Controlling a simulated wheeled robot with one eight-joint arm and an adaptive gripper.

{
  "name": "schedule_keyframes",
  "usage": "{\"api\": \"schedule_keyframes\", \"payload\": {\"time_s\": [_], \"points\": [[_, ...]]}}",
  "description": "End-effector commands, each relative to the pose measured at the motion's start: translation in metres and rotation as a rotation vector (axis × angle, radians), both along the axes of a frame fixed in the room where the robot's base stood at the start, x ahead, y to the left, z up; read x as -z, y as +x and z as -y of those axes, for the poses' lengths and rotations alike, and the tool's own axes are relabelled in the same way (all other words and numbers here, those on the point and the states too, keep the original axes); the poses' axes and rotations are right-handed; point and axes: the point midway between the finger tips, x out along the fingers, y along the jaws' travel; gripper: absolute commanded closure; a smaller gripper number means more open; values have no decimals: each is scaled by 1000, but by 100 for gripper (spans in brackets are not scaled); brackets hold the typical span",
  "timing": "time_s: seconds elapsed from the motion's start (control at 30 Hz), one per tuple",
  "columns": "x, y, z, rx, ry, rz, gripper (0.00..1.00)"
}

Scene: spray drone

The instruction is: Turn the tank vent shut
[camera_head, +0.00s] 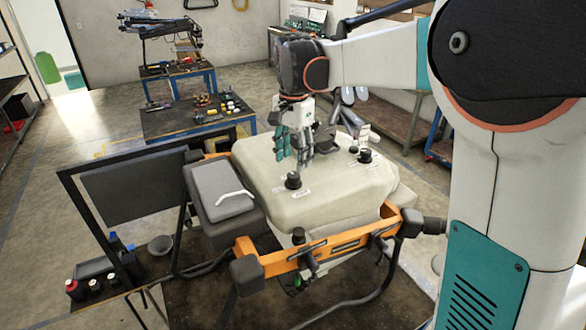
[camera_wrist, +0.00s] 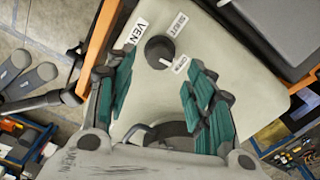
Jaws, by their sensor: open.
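The tank vent is a dark round knob (camera_wrist: 160,50) on the pale tank (camera_wrist: 225,60), with a VENT label beside it. A SHUT label (camera_wrist: 177,24) and an OPEN label (camera_wrist: 181,64) sit near its rim. A white mark on the knob points toward the OPEN label. In the head view the front knob (camera_head: 293,181) on the tank top appears to be this vent. My gripper (camera_head: 292,156) is above the tank, behind that knob. In the wrist view its teal fingers (camera_wrist: 162,66) are spread and empty, with the knob between and beyond the tips.
A second dark knob (camera_head: 365,156) stands on the tank's right side. A grey box (camera_head: 222,190) with a white handle adjoins the tank's left side. An orange frame (camera_head: 330,246) runs along the front. A large dark round opening or cap (camera_wrist: 175,135) lies below my fingers.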

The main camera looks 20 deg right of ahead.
Motion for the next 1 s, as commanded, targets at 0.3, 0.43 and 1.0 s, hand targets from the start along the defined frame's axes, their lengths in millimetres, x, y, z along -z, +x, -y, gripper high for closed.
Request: {"api": "schedule_keyframes", "payload": {"time_s": [0.3, 0.43, 1.0], "points": [[44, 0, 0, 0, 0, 0, 51], [51, 0, 0, 0, 0, 0, 51], [52, 0, 0, -1, 0, 0, 95]]}}
